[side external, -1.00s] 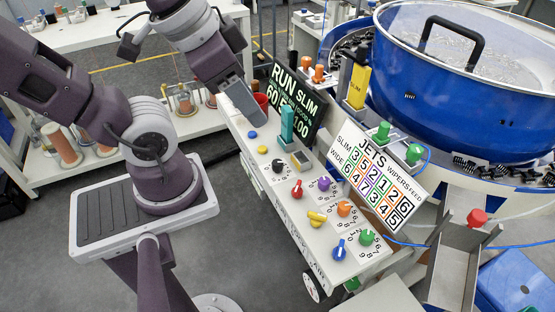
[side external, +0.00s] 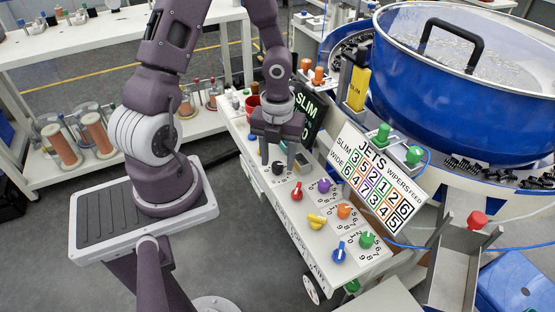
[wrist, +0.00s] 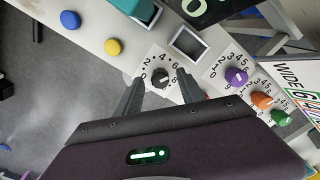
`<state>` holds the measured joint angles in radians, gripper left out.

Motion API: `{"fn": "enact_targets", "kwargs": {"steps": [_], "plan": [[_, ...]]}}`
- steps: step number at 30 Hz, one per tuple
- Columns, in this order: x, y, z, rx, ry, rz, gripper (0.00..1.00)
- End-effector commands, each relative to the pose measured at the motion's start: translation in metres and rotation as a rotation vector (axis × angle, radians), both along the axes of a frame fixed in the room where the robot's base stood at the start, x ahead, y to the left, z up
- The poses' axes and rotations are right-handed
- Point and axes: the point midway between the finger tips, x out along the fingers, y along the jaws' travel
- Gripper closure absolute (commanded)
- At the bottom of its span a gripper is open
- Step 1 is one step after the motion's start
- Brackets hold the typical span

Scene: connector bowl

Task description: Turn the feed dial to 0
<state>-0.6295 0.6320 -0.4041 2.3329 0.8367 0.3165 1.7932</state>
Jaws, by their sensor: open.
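A black dial (side external: 278,167) sits on the sloping white control panel, nearest my gripper. In the wrist view this black dial (wrist: 161,77) has a printed scale with 0, 2, 4 and 6 readable; where its pointer aims is hard to tell. No "feed" label is readable beside it. My gripper (side external: 277,154) hangs over the panel, pointing down, open and empty. In the wrist view its fingertips (wrist: 160,80) stand either side of the black dial, apparently above it; contact cannot be made out.
Red (side external: 297,191), purple (side external: 323,186), yellow (side external: 317,220), orange (side external: 344,211), blue (side external: 339,252) and green (side external: 367,239) knobs sit further along the panel. A small framed window (wrist: 187,42) and a teal block (wrist: 138,8) stand close by. A JETS sign (side external: 375,178) rises behind.

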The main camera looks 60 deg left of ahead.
Motion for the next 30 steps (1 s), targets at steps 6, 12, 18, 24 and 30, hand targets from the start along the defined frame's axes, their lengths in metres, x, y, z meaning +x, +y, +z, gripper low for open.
{"fn": "enact_targets", "kwargs": {"steps": [6,12,18,24,30], "plan": [[-0.0004,0.0000,-0.0094,0.001,0.001,0.001,0.54],[-0.0004,0.0001,-0.0089,0.001,0.001,0.002,0.67],[-0.0004,0.0001,-0.0087,0.001,0.000,0.003,1.00],[-0.0004,0.0003,-0.0086,0.001,0.000,0.010,1.00],[-0.0005,0.0002,-0.0084,0.001,0.000,0.073,1.00]]}}
